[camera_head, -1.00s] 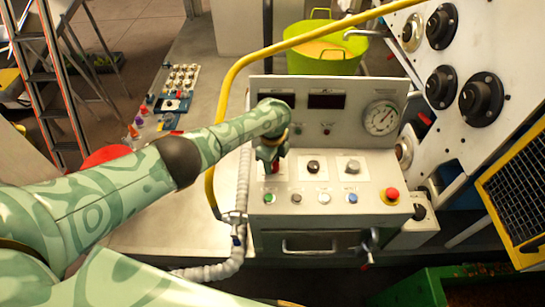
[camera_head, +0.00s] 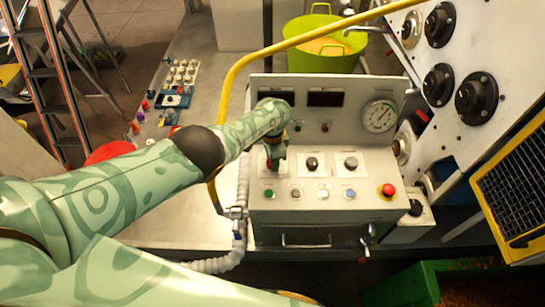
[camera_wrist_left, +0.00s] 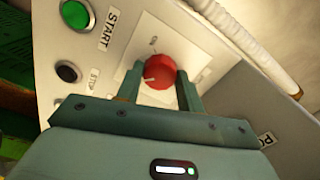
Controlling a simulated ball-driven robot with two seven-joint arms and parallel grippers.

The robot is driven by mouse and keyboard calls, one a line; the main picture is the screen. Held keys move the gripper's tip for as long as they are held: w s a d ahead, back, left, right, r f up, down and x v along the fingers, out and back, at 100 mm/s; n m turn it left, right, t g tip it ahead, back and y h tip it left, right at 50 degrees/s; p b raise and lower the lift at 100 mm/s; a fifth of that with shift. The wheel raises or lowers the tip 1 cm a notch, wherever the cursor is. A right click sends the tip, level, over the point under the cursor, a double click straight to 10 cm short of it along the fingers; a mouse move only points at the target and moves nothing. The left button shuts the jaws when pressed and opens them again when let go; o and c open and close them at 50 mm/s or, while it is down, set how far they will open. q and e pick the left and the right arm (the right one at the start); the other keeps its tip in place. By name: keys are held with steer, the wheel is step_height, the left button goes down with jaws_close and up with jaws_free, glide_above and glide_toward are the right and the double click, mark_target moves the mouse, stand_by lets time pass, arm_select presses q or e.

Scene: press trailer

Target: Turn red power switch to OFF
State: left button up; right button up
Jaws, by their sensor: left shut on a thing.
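The red power switch (camera_wrist_left: 159,73) is a round red knob with a white mark on a pale square plate (camera_wrist_left: 190,38) of the control panel. In the left wrist view my left gripper (camera_wrist_left: 160,85) has one finger on each side of the knob and is shut on it. In the head view my left gripper (camera_head: 275,158) reaches down to the panel's left knob position and mostly hides the red knob. The panel (camera_head: 330,206) is a grey-white sloped box. The switch's OFF label cannot be read. My right gripper is not in view.
Two dark knobs (camera_head: 311,163) and (camera_head: 350,163) sit right of the switch. Below are several buttons, including a green one (camera_head: 269,194), and a red emergency button (camera_head: 388,190). A yellow rail (camera_head: 240,65) arches over the panel's left side.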

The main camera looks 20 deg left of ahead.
arm_select(q)
steer(key=shift+w+n, duration=0.1)
steer(key=shift+n, duration=0.3)
steer(key=o, duration=1)
steer(key=shift+r+p, duration=3.55)
steer(key=shift+r, duration=4.65)
